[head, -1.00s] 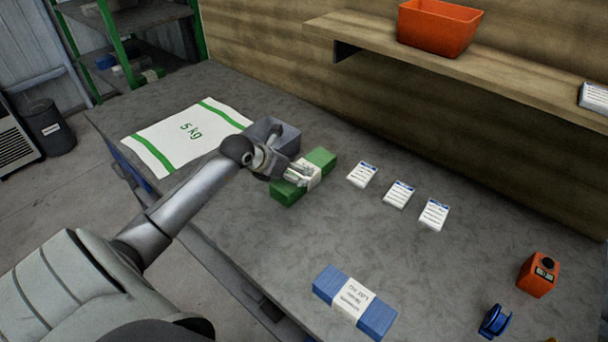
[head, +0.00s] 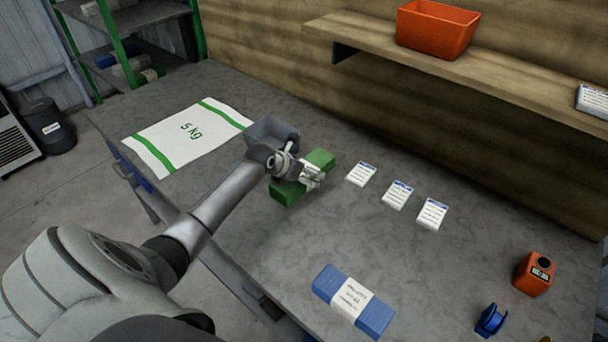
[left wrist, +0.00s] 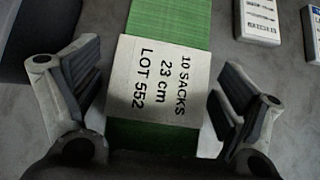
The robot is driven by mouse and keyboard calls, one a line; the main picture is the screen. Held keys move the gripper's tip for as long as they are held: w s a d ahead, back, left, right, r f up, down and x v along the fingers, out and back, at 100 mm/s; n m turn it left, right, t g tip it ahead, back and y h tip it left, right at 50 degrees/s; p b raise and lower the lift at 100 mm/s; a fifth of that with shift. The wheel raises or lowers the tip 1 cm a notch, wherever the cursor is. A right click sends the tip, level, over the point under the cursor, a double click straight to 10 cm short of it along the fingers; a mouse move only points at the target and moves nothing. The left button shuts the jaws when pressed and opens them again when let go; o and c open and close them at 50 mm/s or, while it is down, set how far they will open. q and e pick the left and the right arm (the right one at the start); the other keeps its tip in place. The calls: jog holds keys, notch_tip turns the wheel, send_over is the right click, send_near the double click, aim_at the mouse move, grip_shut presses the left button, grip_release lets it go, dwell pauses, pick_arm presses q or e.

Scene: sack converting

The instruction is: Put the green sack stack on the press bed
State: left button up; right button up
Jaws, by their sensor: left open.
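The green sack stack (head: 286,193) lies on the grey workbench, wrapped by a white paper band reading "10 SACKS 23 cm LOT 552" in the left wrist view (left wrist: 165,90). My left gripper (head: 314,176) is over the stack's middle in the head view. In the left wrist view my left gripper (left wrist: 158,95) is open, with one finger on each side of the band and visible gaps between. Whether the fingertips are below the stack's top I cannot tell. No press bed can be made out in these views. My right gripper is not in view.
A flat "5 kg" sack (head: 180,142) lies left; three label cards (head: 397,194) lie right. A blue banded stack (head: 375,318), orange device (head: 534,273) and blue item (head: 490,320) are nearer the front right.

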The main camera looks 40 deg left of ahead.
pick_arm(q)
jog(key=c, duration=1.3)
jog(key=shift+c, duration=1.1)
jog(key=shift+w+r, duration=0.1)
jog(key=shift+r, duration=0.05)
